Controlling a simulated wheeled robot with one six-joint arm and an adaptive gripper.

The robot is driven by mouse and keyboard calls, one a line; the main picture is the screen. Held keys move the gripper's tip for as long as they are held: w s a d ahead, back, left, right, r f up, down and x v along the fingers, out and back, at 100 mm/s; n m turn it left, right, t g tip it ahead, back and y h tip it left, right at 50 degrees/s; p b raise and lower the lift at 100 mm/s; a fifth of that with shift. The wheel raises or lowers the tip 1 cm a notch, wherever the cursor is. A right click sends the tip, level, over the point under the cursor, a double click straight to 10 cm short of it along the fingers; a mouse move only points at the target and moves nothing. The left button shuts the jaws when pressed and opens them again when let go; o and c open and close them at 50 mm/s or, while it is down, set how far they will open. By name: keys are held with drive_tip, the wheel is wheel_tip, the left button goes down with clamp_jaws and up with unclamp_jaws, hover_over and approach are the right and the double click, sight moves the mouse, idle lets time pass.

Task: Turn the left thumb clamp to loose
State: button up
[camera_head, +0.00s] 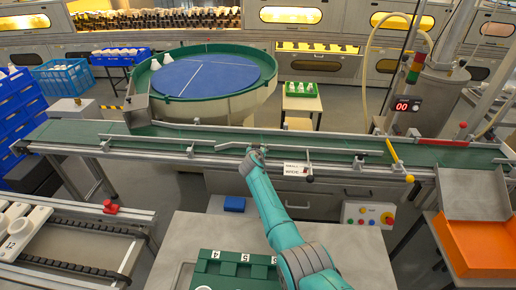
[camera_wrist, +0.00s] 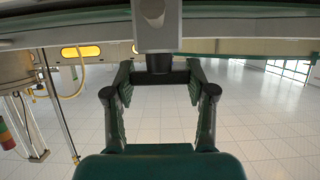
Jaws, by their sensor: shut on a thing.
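My gripper (camera_head: 256,152) is at the front edge of the conveyor, left of a small white label card (camera_head: 297,169). In the wrist view my gripper (camera_wrist: 159,72) has its two fingers on either side of a dark thumb clamp (camera_wrist: 158,64) and is shut on it. The clamp sits under a grey block (camera_wrist: 156,25) on the rail. In the head view my gripper hides this clamp, so its turn position cannot be read. A second small dark knob (camera_head: 309,179) shows just right of the card.
The green conveyor (camera_head: 400,154) with thin guide rails runs across the scene. A round green-rimmed turntable (camera_head: 272,66) stands behind it. A grey table (camera_head: 345,238) with a green numbered tray (camera_head: 210,268) is in front. A button box (camera_head: 368,215) and an orange bin (camera_head: 480,245) are at right.

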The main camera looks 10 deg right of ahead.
drive_tip(key=shift+s+f+n+y, duration=0.1)
drive_tip(key=shift+f+n+y, duration=0.05)
drive_tip(key=shift+n+y, duration=0.7)
drive_tip(key=shift+y, duration=0.35)
drive_tip(key=shift+f+n+y, duration=0.2)
drive_tip(key=shift+n+y, duration=1.55)
drive_tip(key=shift+y, duration=0.05)
drive_tip(key=shift+n+g+y, duration=0.3)
drive_tip(key=shift+n+y, duration=0.9)
drive_tip(key=shift+y, duration=0.3)
drive_tip(key=shift+n+g+y, duration=0.5)
drive_tip(key=shift+n+y, duration=0.6)
drive_tip(key=shift+r+n+y, duration=0.1)
drive_tip(key=shift+n+y, duration=0.2)
drive_tip(key=shift+n, duration=0.1)
drive_tip(key=o, duration=1.2)
drive_tip(key=shift+r, duration=0.2)
